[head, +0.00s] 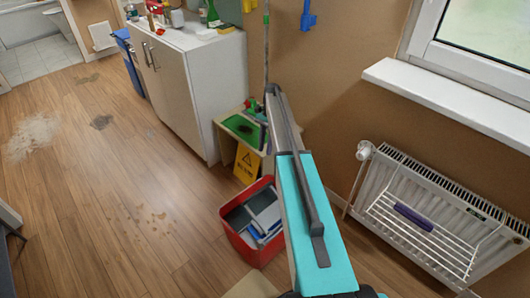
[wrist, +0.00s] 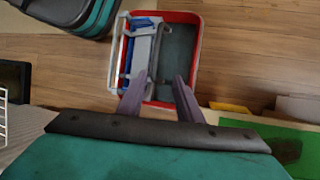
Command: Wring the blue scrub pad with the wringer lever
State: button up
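A red bucket (head: 235,243) stands on the wood floor, and it also shows in the wrist view (wrist: 199,45). Inside it is a grey wringer frame with a pale grey plate (wrist: 142,48) and grey bars. Blue parts (wrist: 129,50) show along the plate; I cannot tell whether any is the blue scrub pad, nor which bar is the wringer lever. My gripper (wrist: 160,84) is open, its two purple-grey fingers apart over the bucket's near edge in the wrist view. No held object shows between them. In the head view my arm hides the gripper and part of the bucket's right side.
A yellow floor sign (head: 247,163) and a low table with a green tray (head: 240,127) stand behind the bucket. A white cabinet (head: 190,85) is beyond. A radiator (head: 378,186) with a wire rack holding a purple item (head: 413,217) is at right. Stained floor at left is open.

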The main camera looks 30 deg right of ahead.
jog(key=shift+w+d+r+b, duration=0.1)
jog(key=shift+d+r+b, duration=0.05)
jog(key=shift+r+b, duration=0.3)
jog(key=shift+c, duration=0.2)
